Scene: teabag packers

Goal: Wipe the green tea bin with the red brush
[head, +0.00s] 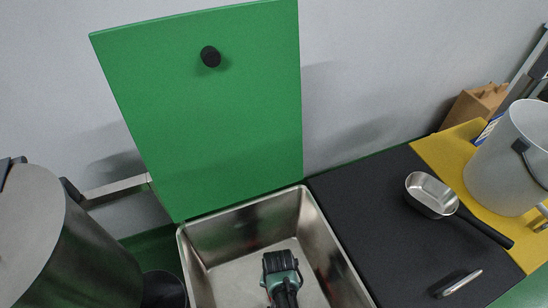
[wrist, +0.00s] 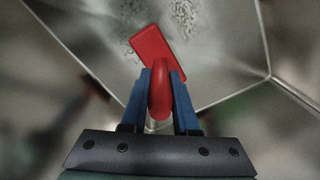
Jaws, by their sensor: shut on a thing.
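The green tea bin is a steel bin (head: 240,232) sunk in the counter, with its green lid (head: 205,120) standing open against the wall. My gripper (head: 281,262) is inside the bin in the head view. In the wrist view my gripper (wrist: 160,88) has its blue fingers shut on the handle of the red brush (wrist: 151,45). The brush head is over the bin floor; I cannot tell whether it touches. Dark specks (wrist: 184,17) lie on the bin floor ahead of the brush. The brush is hidden in the head view.
Steel bin walls (wrist: 285,90) surround the gripper. A large metal container (head: 95,255) stands at the left. A black mat (head: 375,210) at the right holds a metal scoop (head: 430,193) and a small metal piece (head: 460,283). A grey bucket (head: 505,165) stands on a yellow mat (head: 447,152).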

